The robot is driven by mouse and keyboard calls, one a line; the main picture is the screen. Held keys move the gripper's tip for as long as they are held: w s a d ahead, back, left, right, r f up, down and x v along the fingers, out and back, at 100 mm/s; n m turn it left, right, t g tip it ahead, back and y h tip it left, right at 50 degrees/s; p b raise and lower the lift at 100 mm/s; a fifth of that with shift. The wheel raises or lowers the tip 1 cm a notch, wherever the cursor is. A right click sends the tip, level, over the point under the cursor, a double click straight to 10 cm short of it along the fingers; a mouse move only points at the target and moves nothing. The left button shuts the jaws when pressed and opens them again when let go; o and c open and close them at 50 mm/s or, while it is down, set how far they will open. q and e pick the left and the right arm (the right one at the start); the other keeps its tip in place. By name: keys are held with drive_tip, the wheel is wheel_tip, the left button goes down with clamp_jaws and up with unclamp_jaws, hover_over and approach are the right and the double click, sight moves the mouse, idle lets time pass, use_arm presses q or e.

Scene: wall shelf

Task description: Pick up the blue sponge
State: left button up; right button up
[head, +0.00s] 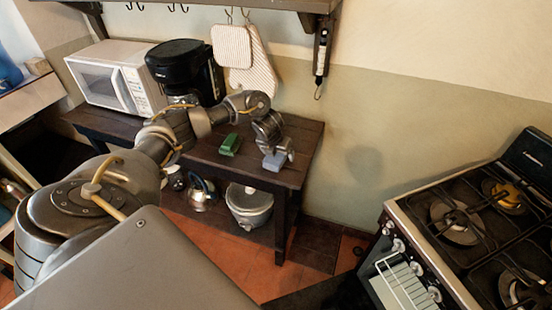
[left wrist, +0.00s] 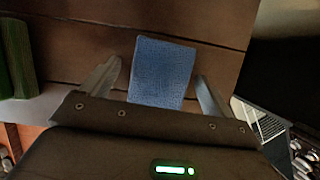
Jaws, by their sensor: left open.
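The blue sponge (left wrist: 160,70) lies on the dark wooden tabletop. In the left wrist view it sits between the two spread fingers of my left gripper (left wrist: 160,88). In the head view the sponge (head: 275,162) shows as a small grey-blue block under my left gripper (head: 276,151), near the table's right end. My left gripper is open and holds nothing. My right gripper is not in view.
A green sponge (head: 230,144) lies left of the blue one; it also shows in the left wrist view (left wrist: 18,60). A coffee maker (head: 183,72) and a microwave (head: 112,78) stand on the wooden table (head: 306,140). A stove (head: 460,230) is at right.

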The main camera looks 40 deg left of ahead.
use_arm(q)
drive_tip(key=c, duration=1.1)
drive_tip(key=shift+o, duration=0.2)
